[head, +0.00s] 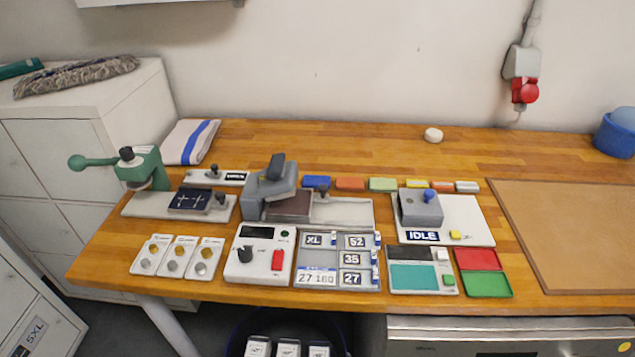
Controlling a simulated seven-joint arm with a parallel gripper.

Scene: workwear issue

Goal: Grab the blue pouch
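No thing in the head view is plainly a blue pouch. A small flat blue item (317,182) lies at the left end of a row of coloured pieces behind the grey press; it is too small to tell if it is a pouch. A dark navy piece with white cross marks (190,201) lies on a pale plate at the left. My gripper is not in view.
The wooden table (330,140) has free room along the back. A green lever press (140,165), grey press (270,190) and control box (260,255) crowd the left and middle. A blue bucket (612,138) and brown board (580,230) are at the right.

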